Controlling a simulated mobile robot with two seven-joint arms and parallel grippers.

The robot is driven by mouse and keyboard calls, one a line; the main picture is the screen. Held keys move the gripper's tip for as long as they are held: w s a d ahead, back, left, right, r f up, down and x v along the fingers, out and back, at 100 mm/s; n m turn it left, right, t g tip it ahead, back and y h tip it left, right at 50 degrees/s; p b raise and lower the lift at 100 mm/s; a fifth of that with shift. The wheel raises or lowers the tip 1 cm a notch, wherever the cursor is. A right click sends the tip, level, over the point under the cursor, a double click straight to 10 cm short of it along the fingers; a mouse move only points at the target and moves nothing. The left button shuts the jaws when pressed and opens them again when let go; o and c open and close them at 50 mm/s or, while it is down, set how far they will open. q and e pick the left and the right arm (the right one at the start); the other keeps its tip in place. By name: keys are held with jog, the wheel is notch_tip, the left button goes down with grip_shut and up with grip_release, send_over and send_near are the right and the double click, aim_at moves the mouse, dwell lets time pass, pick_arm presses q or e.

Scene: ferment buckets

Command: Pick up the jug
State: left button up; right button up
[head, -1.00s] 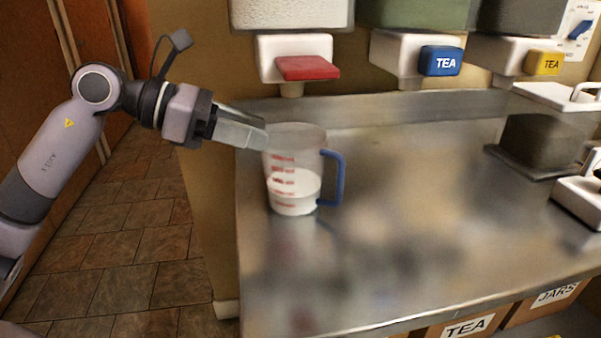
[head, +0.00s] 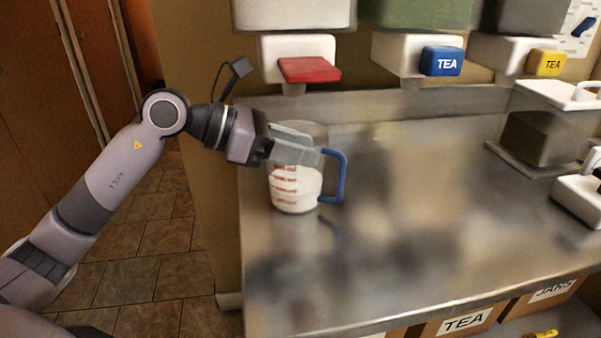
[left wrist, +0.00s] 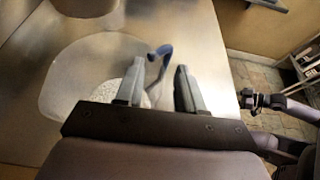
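The clear jug (head: 297,187) stands upright on the metal counter, with red markings, white contents and a blue handle on its right. My left gripper (head: 305,146) is open at the jug's upper part, its two fingers apart and overlapping the jug in the head view. In the left wrist view, the jug (left wrist: 75,75) lies mostly left of my open left gripper (left wrist: 158,80), and its blue handle shows between the fingers. I cannot tell whether the fingers touch it. A dark part at the right of the wrist view may be my right gripper (left wrist: 262,99); its state is unclear.
The metal counter (head: 420,240) is clear to the jug's right. Dispensers with a red tap (head: 309,70), a blue TEA tap (head: 442,61) and a yellow TEA tap (head: 546,63) hang above. A dark block (head: 538,137) sits at the right. Labelled boxes (head: 465,321) are below the counter edge.

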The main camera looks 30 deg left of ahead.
pick_arm(q)
grip_shut()
dwell(1.2)
